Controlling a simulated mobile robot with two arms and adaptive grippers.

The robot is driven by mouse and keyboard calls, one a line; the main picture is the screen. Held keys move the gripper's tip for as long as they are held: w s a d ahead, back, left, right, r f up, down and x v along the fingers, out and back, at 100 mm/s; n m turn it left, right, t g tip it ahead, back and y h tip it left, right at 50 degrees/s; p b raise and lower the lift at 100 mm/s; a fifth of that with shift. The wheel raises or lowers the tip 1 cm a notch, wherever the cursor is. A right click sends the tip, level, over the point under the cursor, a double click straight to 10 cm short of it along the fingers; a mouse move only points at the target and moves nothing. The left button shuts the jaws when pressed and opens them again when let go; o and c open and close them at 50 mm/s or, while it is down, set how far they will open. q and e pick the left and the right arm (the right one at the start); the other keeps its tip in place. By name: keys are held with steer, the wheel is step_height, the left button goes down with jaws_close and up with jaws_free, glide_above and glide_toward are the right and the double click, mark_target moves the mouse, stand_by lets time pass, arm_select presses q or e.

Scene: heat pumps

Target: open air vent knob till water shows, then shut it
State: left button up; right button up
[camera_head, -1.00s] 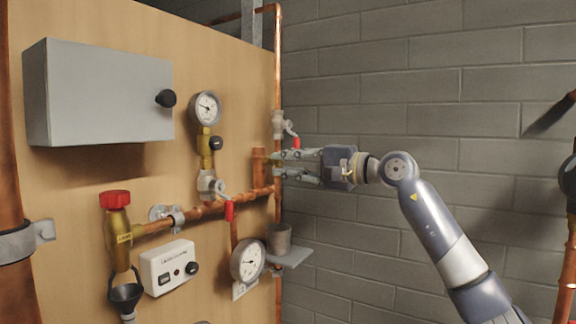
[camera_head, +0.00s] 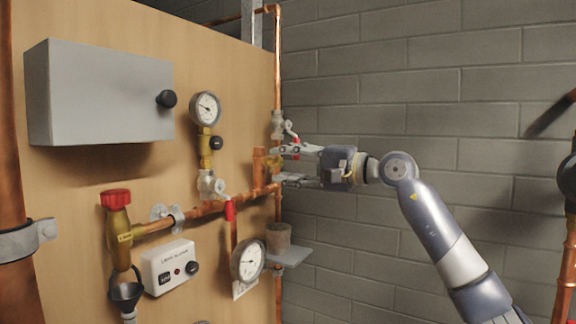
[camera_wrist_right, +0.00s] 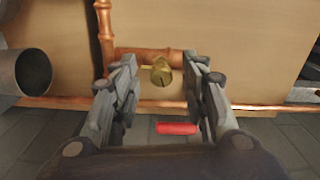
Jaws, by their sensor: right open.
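The air vent knob is a small brass piece (camera_wrist_right: 161,75) on a copper pipe stub. In the right wrist view it sits between the fingertips of my right gripper (camera_wrist_right: 158,72), with a gap on both sides. In the head view my right gripper (camera_head: 279,165) reaches in from the right at the panel's edge, fingers open around the brass knob (camera_head: 272,161), which they partly hide. No water is visible. My left gripper is not in view.
A red-handled valve (camera_head: 295,141) is just above my right gripper; a red handle (camera_wrist_right: 176,128) also shows between the fingers in the wrist view. A metal cup (camera_head: 279,236) stands on a small shelf (camera_head: 292,257) below. Grey wall room lies right.

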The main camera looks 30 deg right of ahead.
steer(key=v, duration=1.2)
stand_by(2.7)
